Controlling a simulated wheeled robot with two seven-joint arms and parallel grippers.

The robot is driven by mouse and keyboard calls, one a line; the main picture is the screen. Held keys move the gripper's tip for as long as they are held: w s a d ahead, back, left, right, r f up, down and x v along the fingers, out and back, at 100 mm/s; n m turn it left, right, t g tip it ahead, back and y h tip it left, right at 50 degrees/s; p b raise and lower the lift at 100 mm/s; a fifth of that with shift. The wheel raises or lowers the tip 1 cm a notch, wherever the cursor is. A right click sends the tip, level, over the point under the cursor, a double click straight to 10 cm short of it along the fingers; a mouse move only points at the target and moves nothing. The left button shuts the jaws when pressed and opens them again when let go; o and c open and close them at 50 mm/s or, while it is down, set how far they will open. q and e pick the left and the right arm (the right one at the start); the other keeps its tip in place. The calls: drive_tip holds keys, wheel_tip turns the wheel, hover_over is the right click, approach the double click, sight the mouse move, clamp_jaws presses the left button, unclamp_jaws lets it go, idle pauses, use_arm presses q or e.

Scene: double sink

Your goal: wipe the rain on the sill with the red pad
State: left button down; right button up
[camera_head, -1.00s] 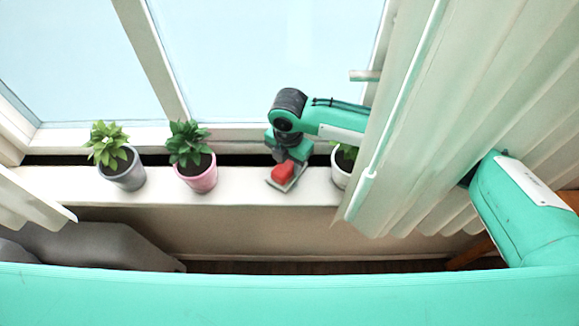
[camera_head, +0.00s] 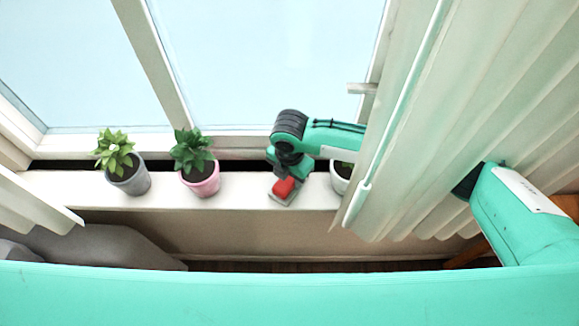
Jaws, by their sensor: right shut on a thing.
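The red pad (camera_head: 284,188) is at the sill between the pink pot and the white pot. My right gripper (camera_head: 287,180) is shut on the pad and points down at the sill. I cannot tell whether the pad touches the surface. The white sill (camera_head: 240,194) runs along the bottom of the window. No rain drops can be made out on it at this size. My left gripper is not in view.
A grey pot (camera_head: 131,179) and a pink pot (camera_head: 203,181) with plants stand on the sill to the left. A white pot (camera_head: 341,178) is partly hidden by my right arm. A pale curtain (camera_head: 420,150) hangs at the right, across my arm. A left curtain (camera_head: 35,203) hangs at the edge.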

sight(290, 198)
drive_tip(key=shift+s+f+p, duration=0.25)
drive_tip(key=shift+s+p, duration=0.45)
drive_tip(key=shift+s, duration=0.4)
drive_tip(key=shift+c, duration=0.5)
drive_tip(key=shift+s+p, duration=0.65)
drive_tip(key=shift+s, duration=0.6)
drive_tip(key=shift+f, duration=0.1)
drive_tip(key=shift+w+r+p, duration=0.15)
drive_tip(key=shift+r+p, duration=0.4)
wheel_tip(290, 198, up, 3)
drive_tip(key=shift+r+p, duration=0.2)
drive_tip(key=shift+p, duration=0.55)
drive_tip(key=shift+w+r, duration=0.15)
drive_tip(key=shift+r, duration=0.8)
drive_tip(key=shift+r, duration=0.15)
